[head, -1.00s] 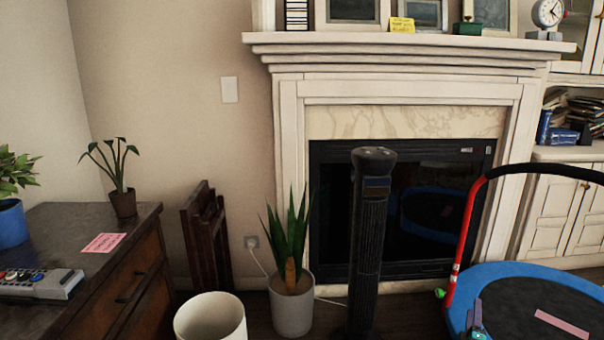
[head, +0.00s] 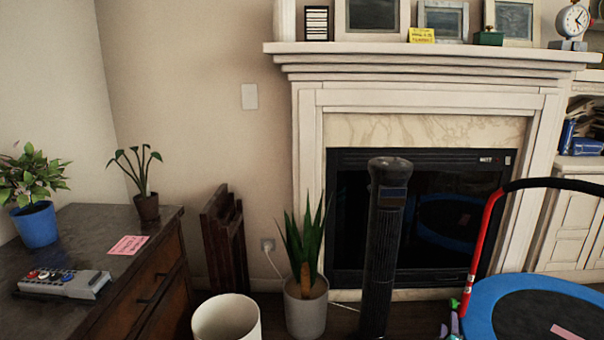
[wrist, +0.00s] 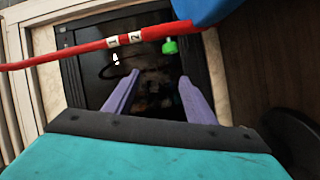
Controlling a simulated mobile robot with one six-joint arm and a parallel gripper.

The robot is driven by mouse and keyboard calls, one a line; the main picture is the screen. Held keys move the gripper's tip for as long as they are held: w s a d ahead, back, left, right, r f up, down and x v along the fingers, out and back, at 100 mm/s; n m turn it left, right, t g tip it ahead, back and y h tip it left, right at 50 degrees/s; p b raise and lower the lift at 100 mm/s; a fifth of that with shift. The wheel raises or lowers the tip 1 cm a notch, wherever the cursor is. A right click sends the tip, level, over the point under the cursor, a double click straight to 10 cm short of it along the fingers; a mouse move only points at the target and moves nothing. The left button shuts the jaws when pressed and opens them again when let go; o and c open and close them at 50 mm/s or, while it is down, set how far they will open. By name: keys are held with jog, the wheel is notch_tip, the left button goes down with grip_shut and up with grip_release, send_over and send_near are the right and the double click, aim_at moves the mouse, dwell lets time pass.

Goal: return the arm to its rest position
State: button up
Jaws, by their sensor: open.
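My gripper (wrist: 159,82) shows in the wrist view with two purple fingers spread apart and nothing between them. Its teal body fills the bottom of that view. A red bar (wrist: 90,48) with white number bands and a green knob (wrist: 170,46) crosses beyond the fingertips, with the dark fireplace opening behind. In the head view only a small purple and teal part of my gripper (head: 452,326) shows at the bottom edge, just left of the blue-rimmed trampoline (head: 482,312). The rest of my arm is out of that view.
The trampoline's red and black handle (head: 483,235) stands at the right. A dark dresser (head: 95,225) is at the left.

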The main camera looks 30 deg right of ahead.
jog(key=w+a+f+m+g+y+p, duration=0.1)
jog(key=w+a+f+y+p, duration=0.15)
jog(key=w+a, duration=0.5)
jog(key=w+a+f+y+p, duration=0.2)
jog(key=w+a+y+p, duration=0.15)
jog(key=a, duration=0.75)
jog(key=w+a+f+m+g+y+p, duration=0.1)
jog(key=a+g+y+p, duration=0.15)
jog(key=a, duration=0.95)
jog(key=w+a+f+g+y+p, duration=0.1)
jog(key=a+f+y+p, duration=0.15)
jog(key=a, duration=0.95)
jog(key=s+a+r+g+y+p, duration=0.1)
jog(key=s+a+r+g+p, duration=0.2)
jog(key=a, duration=0.7)
jog(key=s+a+r+g+y+p, duration=0.1)
jog(key=s+a+g+y+p, duration=0.15)
jog(key=s+a, duration=0.45)
jog(key=s+a+r+g+p, duration=0.2)
jog(key=s+a+r, duration=0.2)
jog(key=s+a, duration=0.3)
jog(key=s+a+r+g+p, duration=0.3)
jog(key=s+a+r, duration=0.2)
jog(key=s+a, duration=0.3)
jog(key=shift+a+m+p, duration=0.3)
jog(key=shift+a+m, duration=0.1)
jog(key=shift+a, duration=0.75)
jog(key=shift+r, duration=0.1)
